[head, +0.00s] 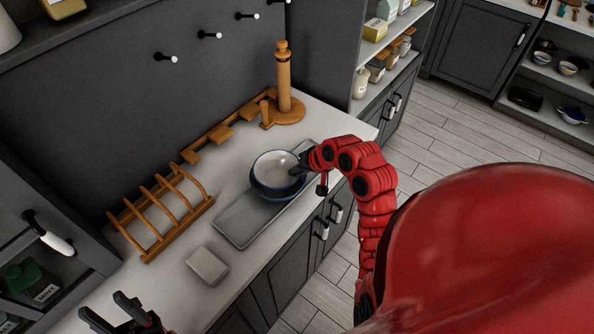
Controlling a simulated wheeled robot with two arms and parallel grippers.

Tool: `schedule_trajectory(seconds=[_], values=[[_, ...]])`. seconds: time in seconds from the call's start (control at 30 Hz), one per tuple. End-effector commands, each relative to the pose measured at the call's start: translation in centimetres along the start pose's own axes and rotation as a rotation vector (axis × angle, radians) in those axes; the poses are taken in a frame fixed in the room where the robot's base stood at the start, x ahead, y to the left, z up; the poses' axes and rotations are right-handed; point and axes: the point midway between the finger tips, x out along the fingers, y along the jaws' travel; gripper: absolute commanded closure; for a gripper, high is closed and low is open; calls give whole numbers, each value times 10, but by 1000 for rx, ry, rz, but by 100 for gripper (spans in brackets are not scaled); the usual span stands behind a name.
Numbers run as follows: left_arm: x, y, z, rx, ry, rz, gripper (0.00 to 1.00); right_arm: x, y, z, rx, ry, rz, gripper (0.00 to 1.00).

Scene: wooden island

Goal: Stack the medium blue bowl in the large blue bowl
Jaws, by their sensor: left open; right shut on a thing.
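A blue bowl with a pale inside (276,165) is on the grey tray (236,228) on the counter. A second dark blue rim or wall (272,193) shows just beneath it, which looks like the larger blue bowl. I cannot tell whether the upper bowl rests inside the lower one or is held slightly above it. My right gripper (298,171) is at the right side of the upper bowl and shut on its rim; the fingertips are partly hidden. My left gripper (103,308) is open and empty at the bottom left, away from the bowls.
A wooden rack (160,212) stands left of the tray, with a small grey block (207,265) in front. A wooden paper-towel stand (284,85) and a wooden hook rail (222,130) are behind. Shelves with jars (375,72) stand at the back right.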

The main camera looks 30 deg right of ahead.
Motion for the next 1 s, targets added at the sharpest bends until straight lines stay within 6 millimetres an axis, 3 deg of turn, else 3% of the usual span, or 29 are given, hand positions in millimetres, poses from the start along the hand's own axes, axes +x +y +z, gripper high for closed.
schedule_trajectory(seconds=[0.37,0.4,0.47,0.77,0.87,1.0], values=[[-4,0,1,0,0,0,50,7,4,3,0,0,0,100],[-4,0,1,0,0,0,50,7,4,3,0,0,1,86],[-4,0,1,0,0,0,50,7,4,3,0,0,0,78],[-3,0,0,0,0,0,50,6,4,2,0,0,1,78],[2,0,0,0,0,0,50,-3,-1,-2,-2,2,1,78],[27,-1,-5,0,0,0,50,-33,-5,-5,2,3,1,78]])
